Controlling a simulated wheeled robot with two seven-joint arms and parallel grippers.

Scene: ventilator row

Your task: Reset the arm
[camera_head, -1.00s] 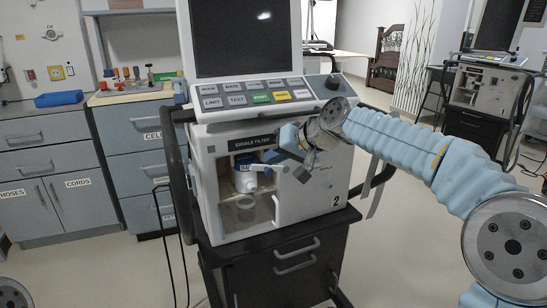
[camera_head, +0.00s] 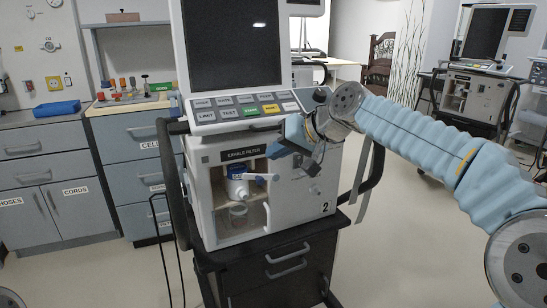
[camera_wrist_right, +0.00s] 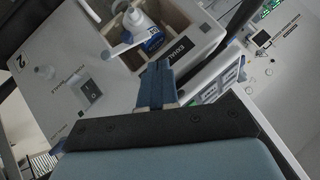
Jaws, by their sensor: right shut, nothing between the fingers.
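My right gripper (camera_head: 284,140) is shut and empty. Its blue fingers are in front of the ventilator's front face, up and to the right of the open exhale filter compartment. In the right wrist view the closed fingers (camera_wrist_right: 156,84) point toward the compartment edge; I cannot tell whether they touch the housing. The right arm (camera_head: 420,135) reaches in from the right, bent. The ventilator (camera_head: 300,200), marked 2, holds a white and blue filter (camera_head: 237,187) in the compartment, also in the wrist view (camera_wrist_right: 142,27). My left gripper is out of view.
The ventilator stands on a dark drawer cart (camera_head: 265,285) with side handles. Another ventilator (camera_head: 485,97) stands at the back right. Floor is open between them.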

